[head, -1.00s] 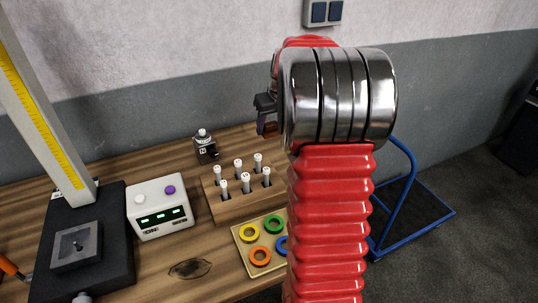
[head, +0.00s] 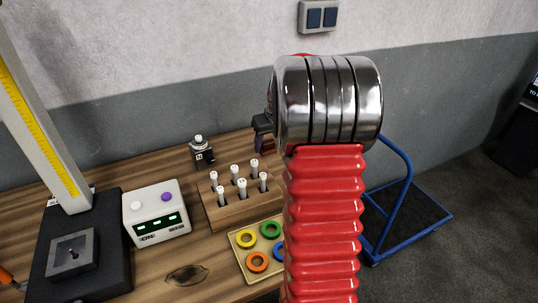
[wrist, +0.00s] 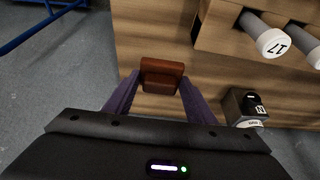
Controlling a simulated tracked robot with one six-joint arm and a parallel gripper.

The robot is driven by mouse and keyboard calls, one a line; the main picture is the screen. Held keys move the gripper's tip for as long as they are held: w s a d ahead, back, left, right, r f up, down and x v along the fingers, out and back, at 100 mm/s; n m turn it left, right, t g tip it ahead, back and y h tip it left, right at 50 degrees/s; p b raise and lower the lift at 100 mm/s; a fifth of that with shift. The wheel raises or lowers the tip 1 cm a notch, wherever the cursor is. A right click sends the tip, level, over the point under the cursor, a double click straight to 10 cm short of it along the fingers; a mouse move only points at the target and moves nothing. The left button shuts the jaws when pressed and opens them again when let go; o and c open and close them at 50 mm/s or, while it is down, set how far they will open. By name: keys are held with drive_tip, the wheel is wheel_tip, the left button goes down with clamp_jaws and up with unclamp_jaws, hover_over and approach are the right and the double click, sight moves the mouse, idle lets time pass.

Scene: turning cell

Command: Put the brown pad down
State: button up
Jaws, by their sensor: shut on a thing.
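The brown pad (wrist: 162,74) is a small reddish-brown block, seen in the wrist view between the two purple fingers of my gripper (wrist: 160,84). My gripper is shut on it. The pad is over the wooden bench (wrist: 150,35), near the bench edge at left in that view; I cannot tell whether it touches the bench top. In the head view my gripper (head: 262,138) is partly hidden behind my red arm and its metal rings, behind and to the right of the pin block. The pad is hard to make out there.
A wooden block (head: 240,207) holds several white-capped pins. A small black device (head: 202,153) stands behind it. A tray of coloured rings (head: 243,262), a white display box (head: 157,212) and a height stand (head: 85,240) are on the bench. A blue cart (head: 410,220) stands at right.

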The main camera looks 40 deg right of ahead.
sight(268, 163)
drive_tip(key=shift+f, duration=2.45)
drive_tip(key=shift+f, duration=0.2)
drive_tip(key=o, duration=0.9)
drive_tip(key=shift+s+f, duration=0.1)
drive_tip(key=shift+o, duration=0.6)
drive_tip(key=shift+a+f, duration=0.1)
drive_tip(key=shift+a, duration=0.05)
drive_tip(key=shift+r, duration=0.4)
drive_tip(key=v, duration=1.2)
